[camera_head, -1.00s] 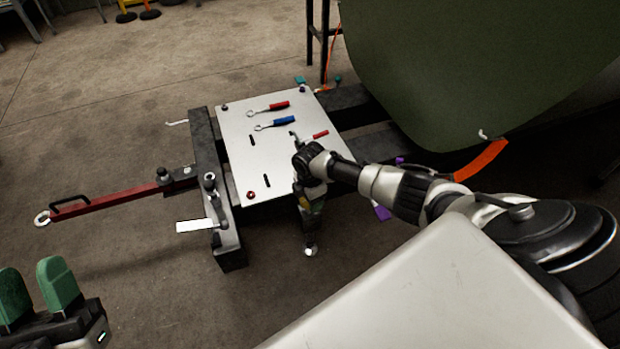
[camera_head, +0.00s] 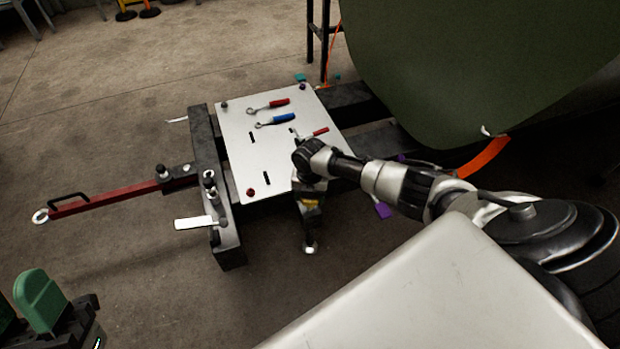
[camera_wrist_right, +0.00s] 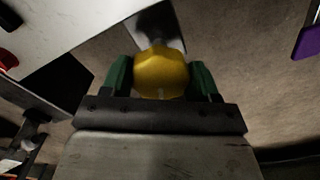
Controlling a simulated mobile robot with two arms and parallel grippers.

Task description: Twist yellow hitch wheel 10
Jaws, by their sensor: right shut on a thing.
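The yellow hitch wheel (camera_wrist_right: 161,74) sits between the two green fingers of my right gripper (camera_wrist_right: 161,78) in the right wrist view, one finger against each side. In the head view my right gripper (camera_head: 309,190) is at the front right edge of the white plate, mostly hidden by its own wrist. Only a small yellow patch of the wheel (camera_head: 311,203) shows there. My left gripper (camera_head: 38,300) is at the lower left corner, partly cut off by the frame, with one green finger clear and the other barely in view, away from the stand.
The white plate (camera_head: 276,164) carries a red-handled wrench (camera_head: 279,103), a blue-handled wrench (camera_head: 282,120) and slots. A red tow bar (camera_head: 110,197) reaches out left. The green fuselage panel (camera_head: 490,70) stands at the right. Floor at the left is clear.

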